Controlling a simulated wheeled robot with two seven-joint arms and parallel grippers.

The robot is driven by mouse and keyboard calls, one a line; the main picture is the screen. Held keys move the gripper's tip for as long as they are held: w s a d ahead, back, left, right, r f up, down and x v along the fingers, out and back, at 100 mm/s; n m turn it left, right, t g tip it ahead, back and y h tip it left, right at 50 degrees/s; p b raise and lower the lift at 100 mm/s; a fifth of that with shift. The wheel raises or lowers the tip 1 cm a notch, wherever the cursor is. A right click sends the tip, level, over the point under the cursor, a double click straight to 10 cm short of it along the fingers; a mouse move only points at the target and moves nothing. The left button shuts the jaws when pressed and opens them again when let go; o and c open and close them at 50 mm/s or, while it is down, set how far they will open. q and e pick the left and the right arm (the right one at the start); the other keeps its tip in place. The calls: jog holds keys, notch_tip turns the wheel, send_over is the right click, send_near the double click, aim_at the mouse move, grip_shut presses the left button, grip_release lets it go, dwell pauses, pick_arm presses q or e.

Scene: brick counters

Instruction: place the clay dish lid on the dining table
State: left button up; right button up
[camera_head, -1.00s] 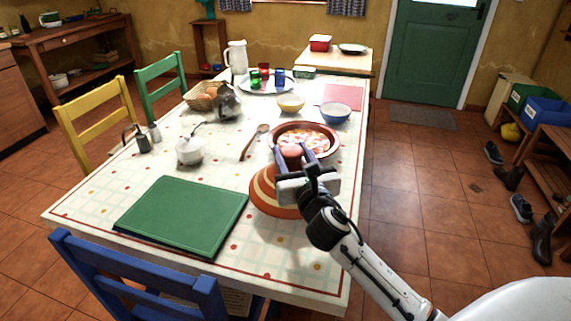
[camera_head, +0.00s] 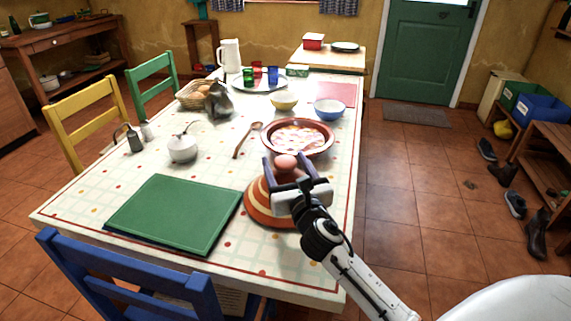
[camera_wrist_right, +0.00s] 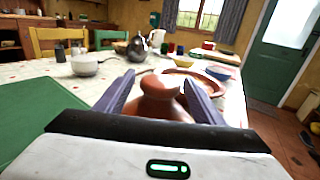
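The clay dish lid (camera_head: 258,208), brown with cream and orange bands and a round knob, sits upright on the dining table (camera_head: 75,205), in front of the open clay dish (camera_head: 327,150). My right gripper (camera_head: 287,162) is open around the lid's knob, one finger on each side. In the right wrist view the knob (camera_wrist_right: 160,86) stands between the spread fingers, with a visible gap at the left finger. The gripper hides part of the lid's right side. My left gripper is not in view.
A green board (camera_head: 172,215) lies left of the lid. A blue chair (camera_head: 130,275) is at the near edge. Bare tablecloth lies in front of the lid.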

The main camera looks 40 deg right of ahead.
jog(key=shift+r, duration=0.2)
jog(key=v, duration=1.2)
